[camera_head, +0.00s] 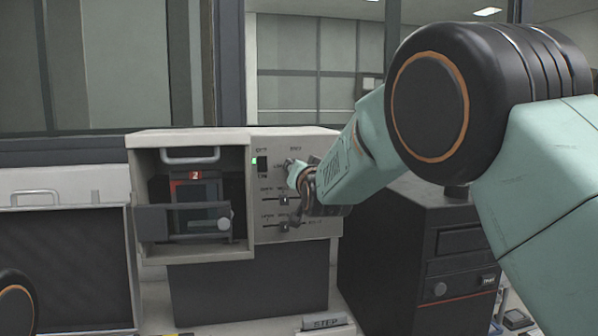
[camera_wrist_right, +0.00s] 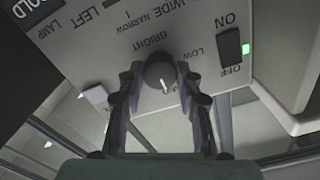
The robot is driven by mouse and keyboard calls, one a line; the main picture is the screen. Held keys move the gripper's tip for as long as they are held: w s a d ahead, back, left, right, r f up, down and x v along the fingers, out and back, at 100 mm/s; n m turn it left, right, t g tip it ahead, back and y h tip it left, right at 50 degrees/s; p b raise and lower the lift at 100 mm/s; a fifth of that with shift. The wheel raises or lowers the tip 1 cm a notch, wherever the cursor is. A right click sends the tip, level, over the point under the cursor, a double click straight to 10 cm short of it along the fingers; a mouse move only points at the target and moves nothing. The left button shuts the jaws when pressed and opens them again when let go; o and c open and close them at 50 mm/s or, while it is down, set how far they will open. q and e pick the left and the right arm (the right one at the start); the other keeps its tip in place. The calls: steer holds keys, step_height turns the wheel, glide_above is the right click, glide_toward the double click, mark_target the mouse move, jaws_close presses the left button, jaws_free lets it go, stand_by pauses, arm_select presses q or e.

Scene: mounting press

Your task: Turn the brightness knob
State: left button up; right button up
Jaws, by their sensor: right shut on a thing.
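The brightness knob (camera_wrist_right: 158,72) is a dark round knob with a white pointer mark, on the beige control panel (camera_head: 326,205). The word BRIGHT is printed beside it, and LOW stands to its right in the wrist view. My right gripper (camera_wrist_right: 159,76) has one dark finger on each side of the knob and is shut on it. In the head view my right gripper (camera_head: 299,176) is at the panel's upper part and hides most of the knob. The white mark points down in the wrist view. My left gripper is not in view.
A power switch (camera_wrist_right: 230,46) with a lit green lamp (camera_wrist_right: 246,50) is close to the knob. Slide controls (camera_head: 284,201) sit lower on the panel. Left of the panel is a compartment with a handled front and a red 2. A dark cabinet (camera_head: 385,250) stands at right.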

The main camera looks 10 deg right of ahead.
steer(key=shift+r, duration=0.15)
steer(key=o, duration=1.2)
steer(key=shift+c, duration=0.2)
steer(key=s, duration=1.2)
